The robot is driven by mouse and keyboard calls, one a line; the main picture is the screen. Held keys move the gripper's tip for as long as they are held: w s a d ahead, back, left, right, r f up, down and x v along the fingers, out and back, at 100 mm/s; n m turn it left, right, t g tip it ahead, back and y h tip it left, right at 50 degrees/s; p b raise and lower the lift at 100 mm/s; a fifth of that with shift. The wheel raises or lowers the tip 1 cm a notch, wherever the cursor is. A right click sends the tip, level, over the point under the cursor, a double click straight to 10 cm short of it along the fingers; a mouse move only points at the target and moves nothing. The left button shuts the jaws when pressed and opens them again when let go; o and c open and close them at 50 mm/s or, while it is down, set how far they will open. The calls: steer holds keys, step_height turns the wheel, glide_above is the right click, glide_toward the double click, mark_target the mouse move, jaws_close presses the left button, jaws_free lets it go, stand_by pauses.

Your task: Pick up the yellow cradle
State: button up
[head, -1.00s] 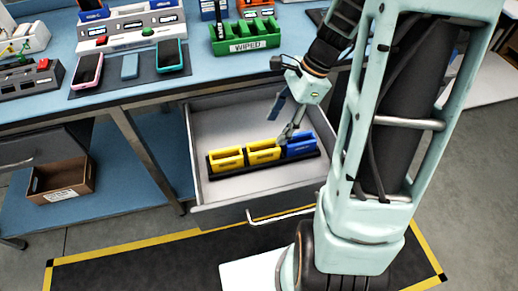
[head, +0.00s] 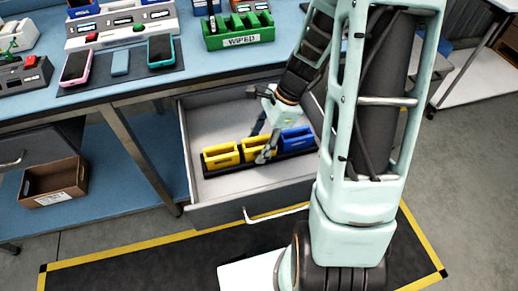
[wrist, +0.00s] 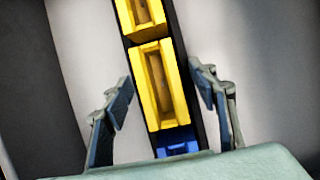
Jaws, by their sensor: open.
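Two yellow cradles stand in a row in the open drawer, the left one (head: 221,156) and the middle one (head: 253,149), with a blue cradle (head: 297,139) to their right. All sit in a black holder (head: 240,170). My gripper (head: 258,147) is open and low over the middle yellow cradle. In the wrist view, my gripper (wrist: 162,84) has one finger on each side of that yellow cradle (wrist: 157,88), with visible gaps. The other yellow cradle (wrist: 143,15) is beyond it, and the blue cradle (wrist: 180,149) is partly hidden by my gripper body.
The drawer's front wall (head: 235,207) and side walls surround the row, with bare floor behind it. The blue workbench top (head: 190,75) is above, holding a green "WIPED" rack (head: 237,34) and phones. A cardboard box (head: 54,183) sits at the lower left.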

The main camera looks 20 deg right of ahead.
steer(key=c, duration=1.3)
steer(key=shift+r, duration=0.2)
steer(key=shift+r+p, duration=0.85)
steer(key=shift+p, duration=0.05)
steer(key=s+r+p, duration=0.4)
steer(key=s+r, duration=0.7)
steer(key=s, duration=0.3)
steer(key=shift+r+p, duration=0.8)
steer(key=shift+p, duration=0.1)
